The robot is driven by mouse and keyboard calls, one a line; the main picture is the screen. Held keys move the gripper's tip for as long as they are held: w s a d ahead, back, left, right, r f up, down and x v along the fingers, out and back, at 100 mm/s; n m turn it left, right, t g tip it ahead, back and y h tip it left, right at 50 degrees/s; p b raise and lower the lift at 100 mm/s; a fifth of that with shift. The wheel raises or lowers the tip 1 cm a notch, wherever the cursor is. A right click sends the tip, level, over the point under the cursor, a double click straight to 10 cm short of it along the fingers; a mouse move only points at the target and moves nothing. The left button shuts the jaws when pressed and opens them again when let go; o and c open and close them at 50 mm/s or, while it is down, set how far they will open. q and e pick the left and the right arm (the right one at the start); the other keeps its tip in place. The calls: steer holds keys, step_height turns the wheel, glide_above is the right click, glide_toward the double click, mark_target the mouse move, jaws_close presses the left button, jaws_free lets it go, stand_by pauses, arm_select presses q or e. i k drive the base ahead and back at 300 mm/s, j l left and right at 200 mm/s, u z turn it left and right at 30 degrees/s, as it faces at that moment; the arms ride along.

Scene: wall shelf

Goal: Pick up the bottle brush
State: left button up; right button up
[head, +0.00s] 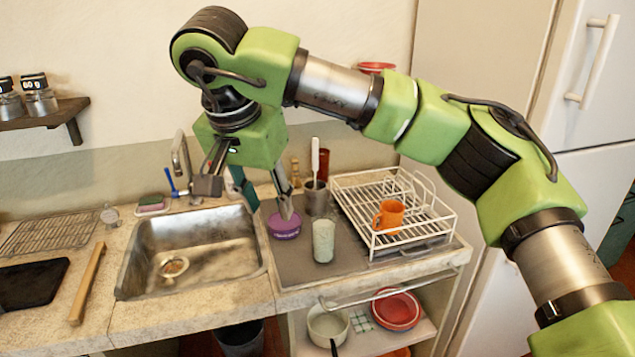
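I cannot tell for certain which thing is the bottle brush. A white-handled utensil (315,157) stands upright in a grey metal cup (316,198) behind the counter's middle; its lower end is hidden in the cup. A small blue brush-like thing (171,181) stands by the tap, left of my gripper. My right gripper (246,200) points down over the sink's right back edge, its fingers wide apart. A teal thing (246,190) shows between the fingers, partly hidden; I cannot tell whether it is touched. My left gripper is out of view.
The sink (190,248) lies below the gripper. A purple bowl (284,229) is by the right finger, with a pale green cup (323,243) in front. A white dish rack (420,222) holds an orange mug (389,214). A wooden bar (87,284) lies left.

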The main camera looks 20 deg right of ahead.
mark_target(315, 141)
steer(key=i+l, duration=0.3)
steer(key=i, duration=0.15)
steer(key=i+l, duration=0.3)
steer(key=i, duration=0.15)
steer(key=i+l, duration=0.3)
steer(key=i, duration=0.2)
